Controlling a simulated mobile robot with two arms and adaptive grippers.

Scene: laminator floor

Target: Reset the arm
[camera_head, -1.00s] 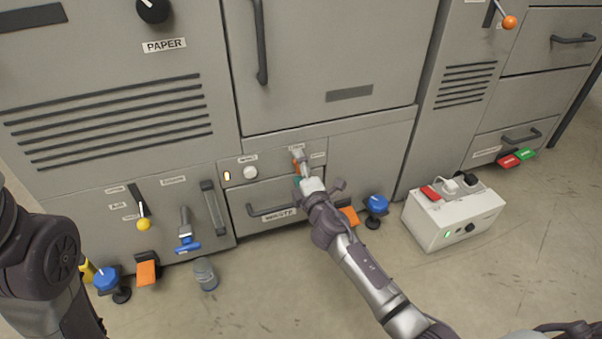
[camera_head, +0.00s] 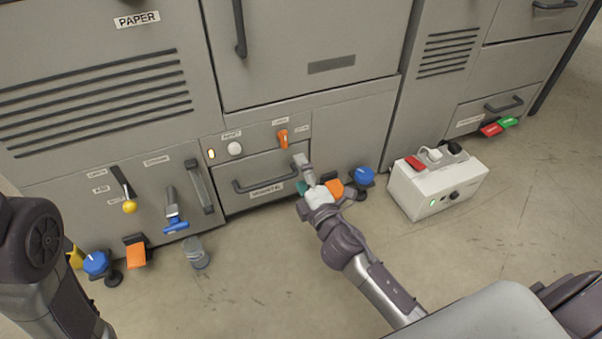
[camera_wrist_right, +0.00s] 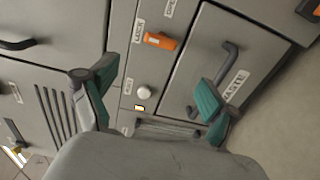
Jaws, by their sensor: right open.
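My right gripper (camera_head: 308,180) is in front of the right end of the lower drawer in the head view, below the orange switch (camera_head: 282,137). In the right wrist view its two green-padded fingers (camera_wrist_right: 150,98) stand wide apart with nothing between them. The orange switch (camera_wrist_right: 159,41) shows beyond the fingers there, clear of them, with the round white button (camera_wrist_right: 144,92) below it. My left arm (camera_head: 40,265) shows at the left edge of the head view, but its gripper is out of the picture.
The drawer handle (camera_head: 265,184) sticks out beside my right gripper. A white power box (camera_head: 437,187) stands on the floor at right. A small jar (camera_head: 196,252) stands at left. The floor in front is mostly clear.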

